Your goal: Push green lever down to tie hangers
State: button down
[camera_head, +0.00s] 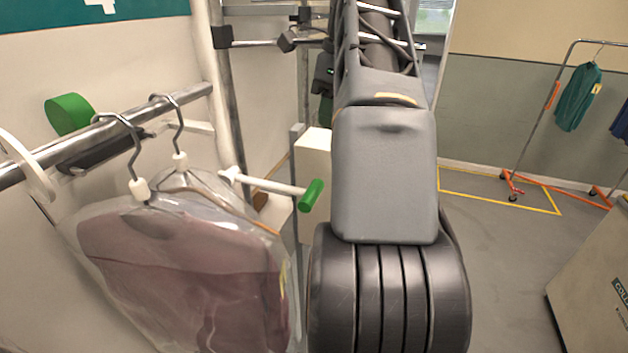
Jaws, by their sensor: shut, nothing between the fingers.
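The green lever is a white rod with a green grip (311,195) at its right end. It sticks out to the right, tilted slightly down, from behind the bagged garment, just left of my arm. Two wire hangers (133,160) with white collars hook over the metal rail (80,146). A dark red garment (185,270) hangs from them in a clear plastic bag. My grey arm with its black ribbed joint fills the middle of the view. My gripper is not visible, so its place relative to the lever cannot be told.
A green round knob (68,114) sits behind the rail at left. White uprights and a pale box (312,165) stand close behind the lever. A garment rack with an orange base (515,190) is at far right, and a large box (595,285) at lower right. Floor between is clear.

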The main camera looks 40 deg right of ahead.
aim_at(313, 190)
jog(key=f+b, duration=0.1)
jog(key=f, duration=0.3)
jog(key=w+a+f+b, duration=0.1)
jog(key=f+b, duration=0.1)
jog(key=f, duration=0.3)
jog(key=w+f+b, duration=0.1)
jog(key=f, duration=0.3)
jog(key=shift+w+a+f, duration=0.15)
jog(key=shift+f, duration=0.05)
